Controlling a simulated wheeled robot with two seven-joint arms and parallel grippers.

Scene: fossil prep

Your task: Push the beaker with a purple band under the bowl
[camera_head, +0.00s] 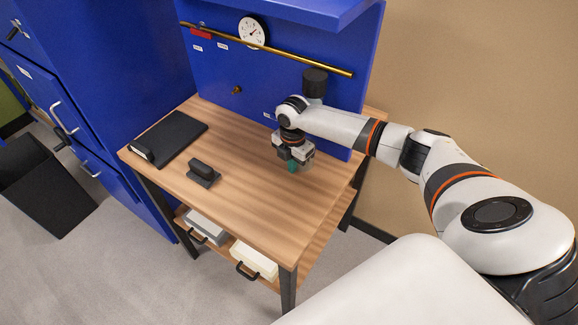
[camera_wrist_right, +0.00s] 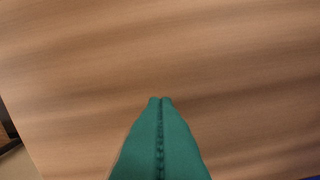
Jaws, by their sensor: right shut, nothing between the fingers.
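I see no beaker with a purple band and no bowl in either view. My right gripper (camera_head: 293,168) is over the right part of the wooden table (camera_head: 240,205), pointing down. Its green fingers are shut with nothing between them. In the right wrist view the closed fingertips (camera_wrist_right: 160,99) show against bare wood grain, with no object near them. How far the tips are above the wood is hard to tell. My left gripper is not in view.
A flat black case (camera_head: 178,133) and a small black block with a handle (camera_head: 202,173) lie on the table's left part. A blue back panel (camera_head: 215,70) carries a gauge (camera_head: 251,32) and a brass rail (camera_head: 300,61). The front middle of the tabletop is clear.

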